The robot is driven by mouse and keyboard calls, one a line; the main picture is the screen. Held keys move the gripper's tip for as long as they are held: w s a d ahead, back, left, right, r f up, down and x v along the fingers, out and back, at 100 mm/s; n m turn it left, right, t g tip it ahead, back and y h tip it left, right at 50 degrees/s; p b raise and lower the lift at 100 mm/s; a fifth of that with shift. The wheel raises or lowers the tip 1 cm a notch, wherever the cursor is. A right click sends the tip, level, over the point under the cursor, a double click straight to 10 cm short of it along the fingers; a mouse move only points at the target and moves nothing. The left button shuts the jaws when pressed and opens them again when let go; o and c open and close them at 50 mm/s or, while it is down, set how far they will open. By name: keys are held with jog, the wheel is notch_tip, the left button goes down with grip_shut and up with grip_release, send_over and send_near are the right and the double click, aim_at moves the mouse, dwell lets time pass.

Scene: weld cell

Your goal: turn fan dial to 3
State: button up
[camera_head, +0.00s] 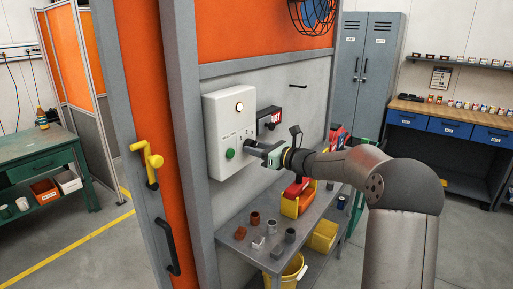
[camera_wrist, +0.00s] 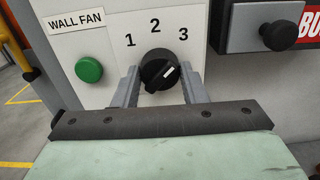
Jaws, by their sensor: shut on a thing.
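The fan dial (camera_wrist: 158,66) is a black round knob with a white mark, on a white panel labelled WALL FAN, below the printed numbers 1, 2 and 3. Its white mark points up and to the right, roughly toward the 3. My gripper (camera_wrist: 160,84) has a finger on each side of the dial and is shut on it. In the head view my gripper (camera_head: 259,149) reaches the front of the white control box (camera_head: 222,112) and hides the dial.
A green button (camera_wrist: 89,69) sits left of the dial, and a drawer-like fitting with a black knob (camera_wrist: 282,28) is at right. A caged blue fan (camera_head: 315,14) hangs above. A grey bench (camera_head: 262,253) with small parts stands below.

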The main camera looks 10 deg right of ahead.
jog(key=o, duration=1)
jog(key=shift+c, duration=0.2)
jog(key=shift+d, duration=0.1)
jog(key=b+v, duration=0.4)
jog(key=v, duration=1.3)
jog(key=shift+s, duration=0.2)
